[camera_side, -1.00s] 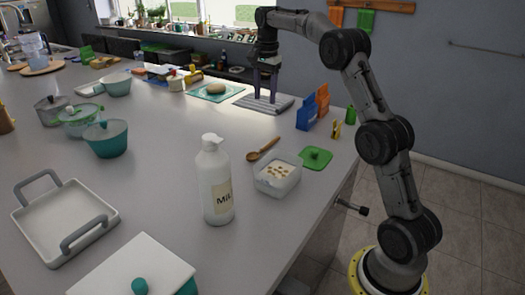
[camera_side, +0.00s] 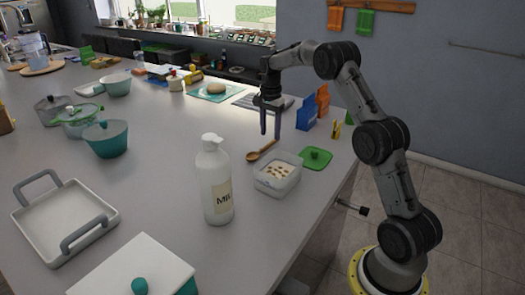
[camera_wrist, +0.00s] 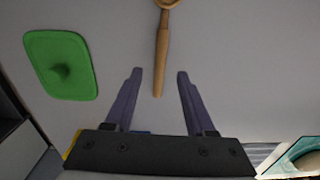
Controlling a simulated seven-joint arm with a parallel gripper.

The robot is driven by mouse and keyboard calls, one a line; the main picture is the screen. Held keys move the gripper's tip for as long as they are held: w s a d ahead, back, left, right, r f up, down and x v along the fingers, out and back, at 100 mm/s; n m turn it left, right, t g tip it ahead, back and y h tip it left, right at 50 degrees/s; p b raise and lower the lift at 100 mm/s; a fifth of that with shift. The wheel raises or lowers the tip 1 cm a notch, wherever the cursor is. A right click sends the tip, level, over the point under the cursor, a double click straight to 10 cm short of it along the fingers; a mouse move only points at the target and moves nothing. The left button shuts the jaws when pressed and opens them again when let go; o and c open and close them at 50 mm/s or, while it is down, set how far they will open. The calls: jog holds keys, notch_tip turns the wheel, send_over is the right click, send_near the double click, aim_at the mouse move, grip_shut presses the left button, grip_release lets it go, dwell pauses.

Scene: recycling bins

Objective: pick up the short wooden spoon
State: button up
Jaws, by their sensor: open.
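The short wooden spoon (camera_side: 262,151) lies on the grey counter, just behind the white container and to the right of the milk bottle in the side view. My gripper (camera_side: 270,137) is open and points down by the spoon's handle end; the gap between it and the counter is hard to judge. In the wrist view the spoon's handle (camera_wrist: 162,60) runs down from the top edge, and its end lies close to the gap between my open fingers (camera_wrist: 159,76). Nothing is between the fingers. The spoon's bowl is cut off at the top there.
A white container (camera_side: 278,180) with food stands close in front of the spoon. A green lid (camera_side: 315,158) lies to its right and shows in the wrist view (camera_wrist: 62,62). A milk bottle (camera_side: 215,182) stands to the left. Blue (camera_side: 306,113) and orange boxes stand behind right.

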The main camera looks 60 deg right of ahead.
aim_at(270, 142)
jog(key=shift+f, duration=1.75)
grip_shut()
